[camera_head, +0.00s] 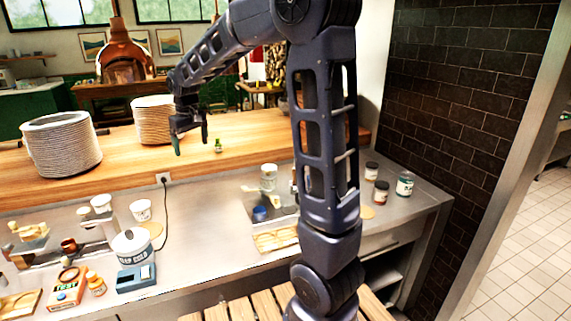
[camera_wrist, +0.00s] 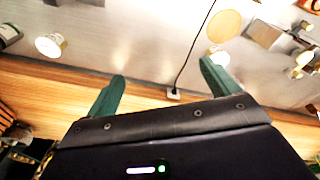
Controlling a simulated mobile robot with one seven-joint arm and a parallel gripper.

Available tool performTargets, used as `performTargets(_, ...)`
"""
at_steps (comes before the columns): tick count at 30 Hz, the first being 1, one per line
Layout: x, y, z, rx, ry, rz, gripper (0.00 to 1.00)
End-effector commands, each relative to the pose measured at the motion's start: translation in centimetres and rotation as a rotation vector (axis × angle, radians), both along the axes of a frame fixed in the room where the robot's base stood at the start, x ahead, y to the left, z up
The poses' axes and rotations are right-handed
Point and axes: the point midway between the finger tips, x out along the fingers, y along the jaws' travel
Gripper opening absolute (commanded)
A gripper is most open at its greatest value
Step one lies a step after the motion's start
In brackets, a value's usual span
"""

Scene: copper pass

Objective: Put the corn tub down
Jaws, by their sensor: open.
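My gripper (camera_head: 190,141) is open and empty above the wooden ledge, left of my upper arm. Its two green fingers stand wide apart in the wrist view (camera_wrist: 160,90), with nothing between them. No label clearly reads corn, so I cannot tell which container is the corn tub. A small white tub with a printed band (camera_head: 141,210) stands upright on the steel counter by a round cork mat (camera_head: 152,230). A pale tub with a green label (camera_head: 268,171) stands further right; it also shows in the wrist view (camera_wrist: 49,45).
Plate stacks (camera_head: 62,147) stand on the wooden ledge (camera_head: 235,135), near a tiny green item (camera_head: 218,146). Jars (camera_head: 404,183) stand right. A black cord (camera_head: 166,215) crosses the counter; bare steel (camera_head: 205,220) lies beside it.

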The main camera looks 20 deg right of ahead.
Motion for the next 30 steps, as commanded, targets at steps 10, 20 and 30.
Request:
performTargets(10,-8.1,-9.9,3.7,0.029,-0.078,-0.156,0.88)
performTargets(20,-16.8,-16.9,4.2,0.062,-0.149,-0.303,0.88)
performTargets(30,-25.3,-21.5,2.1,0.094,-0.216,-0.439,0.88)
